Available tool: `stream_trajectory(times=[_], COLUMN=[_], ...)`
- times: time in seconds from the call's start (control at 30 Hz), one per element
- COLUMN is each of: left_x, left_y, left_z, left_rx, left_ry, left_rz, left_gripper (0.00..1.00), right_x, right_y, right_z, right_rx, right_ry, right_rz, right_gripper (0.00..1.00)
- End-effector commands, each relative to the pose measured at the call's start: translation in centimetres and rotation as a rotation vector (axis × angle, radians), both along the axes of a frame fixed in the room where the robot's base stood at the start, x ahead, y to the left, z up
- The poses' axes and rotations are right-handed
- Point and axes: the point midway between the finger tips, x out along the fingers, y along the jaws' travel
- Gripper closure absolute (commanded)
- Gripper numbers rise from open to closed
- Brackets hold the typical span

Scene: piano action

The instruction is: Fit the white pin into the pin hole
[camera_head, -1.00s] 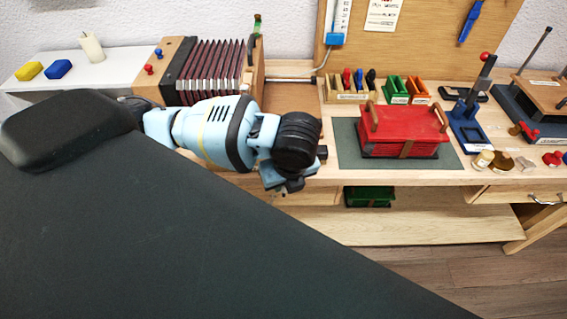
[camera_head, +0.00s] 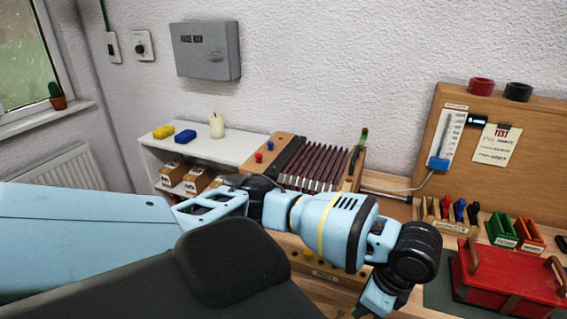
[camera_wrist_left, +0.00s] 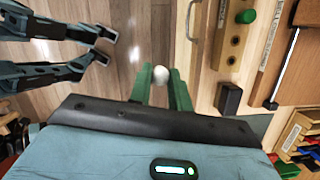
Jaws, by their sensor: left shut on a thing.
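My left gripper (camera_wrist_left: 161,90) has green fingers and is shut on the white pin (camera_wrist_left: 161,75), whose rounded white end shows between the fingertips in the left wrist view. It is above the floor, off the bench's front edge. In the head view one green finger shows at the lower edge and the pin is hidden. A wooden strip with dark round holes (camera_wrist_left: 235,40) lies on the bench, to the right of the pin and apart from it. A green knob (camera_wrist_left: 247,16) stands at its far end. I cannot tell which hole is the pin hole.
A black block (camera_wrist_left: 229,97) sits near the strip. A metal drawer handle (camera_wrist_left: 192,20) sticks out from the bench front. The head view shows the piano action (camera_head: 315,165), a red box (camera_head: 508,280) and a tool rack (camera_head: 452,222). The floor below the gripper is clear.

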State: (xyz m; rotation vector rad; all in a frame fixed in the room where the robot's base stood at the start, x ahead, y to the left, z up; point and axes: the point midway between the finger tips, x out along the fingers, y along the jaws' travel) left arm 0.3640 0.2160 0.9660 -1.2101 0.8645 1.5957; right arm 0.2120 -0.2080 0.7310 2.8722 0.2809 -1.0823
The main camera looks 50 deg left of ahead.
Motion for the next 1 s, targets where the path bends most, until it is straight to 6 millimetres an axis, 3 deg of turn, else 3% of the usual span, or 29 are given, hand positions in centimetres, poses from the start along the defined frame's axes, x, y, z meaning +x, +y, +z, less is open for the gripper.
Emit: stream_trajectory(times=[0.3, 0.5, 0.7, 1.0], left_x=[1.0, 1.4, 1.6, 1.6], left_y=[0.1, -0.1, -0.2, -0.2], left_z=[2.4, 3.8, 4.5, 4.6], left_rx=[-0.001, -0.001, -0.001, 0.001], left_ry=[-0.002, -0.001, -0.001, -0.002], left_rz=[0.701, 1.047, 1.218, 1.242], left_gripper=[1.0, 1.0, 1.0, 1.0], right_x=[0.0, 0.0, 0.0, 0.0], right_y=[0.0, 0.0, 0.1, 0.1], right_z=[0.0, 0.0, 0.0, 0.0], right_rx=[0.0, 0.001, 0.002, 0.002], right_ry=[0.0, -0.001, -0.001, -0.001], right_rz=[0.0, 0.001, 0.0, 0.0], right_gripper=[0.64, 0.64, 0.64, 0.64])
